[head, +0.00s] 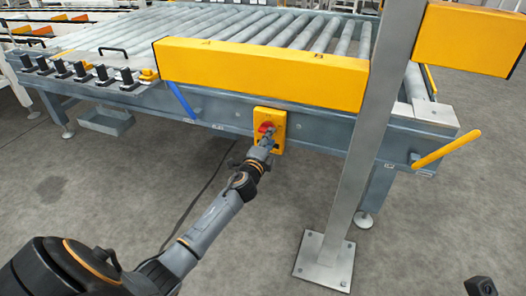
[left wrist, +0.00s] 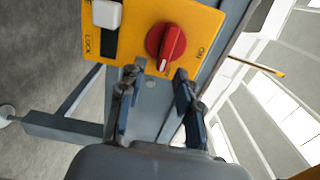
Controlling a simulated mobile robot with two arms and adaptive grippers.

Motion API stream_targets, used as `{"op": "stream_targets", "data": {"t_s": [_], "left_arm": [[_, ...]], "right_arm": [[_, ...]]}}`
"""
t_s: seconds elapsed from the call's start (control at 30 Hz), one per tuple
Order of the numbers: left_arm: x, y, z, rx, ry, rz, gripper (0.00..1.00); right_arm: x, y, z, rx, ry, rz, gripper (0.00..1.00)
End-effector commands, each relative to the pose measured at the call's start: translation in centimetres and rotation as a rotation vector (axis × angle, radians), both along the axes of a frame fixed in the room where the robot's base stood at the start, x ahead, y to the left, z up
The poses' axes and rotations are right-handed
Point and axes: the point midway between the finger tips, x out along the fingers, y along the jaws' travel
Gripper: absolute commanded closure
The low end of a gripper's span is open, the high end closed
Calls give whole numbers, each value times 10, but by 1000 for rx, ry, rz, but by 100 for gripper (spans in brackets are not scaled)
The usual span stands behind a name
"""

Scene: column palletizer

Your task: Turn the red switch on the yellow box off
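The yellow box (head: 279,119) is fixed to the side beam of the roller conveyor. It fills the top of the left wrist view (left wrist: 140,30). Its round red switch (left wrist: 166,43) has a raised grip with a white mark at its lower end; "ON" is printed to its right. The switch also shows in the head view (head: 265,128), partly hidden by my gripper. My left gripper (left wrist: 156,76) is open, with nothing between its fingers. Its fingertips are just below the switch in the wrist view, apart from it. My right gripper is not recognisable in either view.
A white slider (left wrist: 107,14) marked "LOCK" sits left of the switch. A grey post (head: 360,150) stands right of the box. A yellow guard (head: 260,72) runs above it, and a yellow handle (head: 446,149) sticks out at right. Floor in front is mostly clear.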

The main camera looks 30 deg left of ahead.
Motion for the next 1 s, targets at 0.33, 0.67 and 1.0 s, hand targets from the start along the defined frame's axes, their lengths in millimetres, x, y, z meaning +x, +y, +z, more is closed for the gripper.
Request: {"op": "stream_targets", "data": {"t_s": [0.33,0.67,1.0], "left_arm": [[-68,-17,-2,-2,4,-3,66],[-102,-25,-1,-2,3,-2,66],[-103,-26,-1,-1,2,-2,66]], "right_arm": [[0,0,0,-1,-1,1,60],[0,0,0,-1,-1,1,60],[0,0,0,-2,-2,1,60]]}}
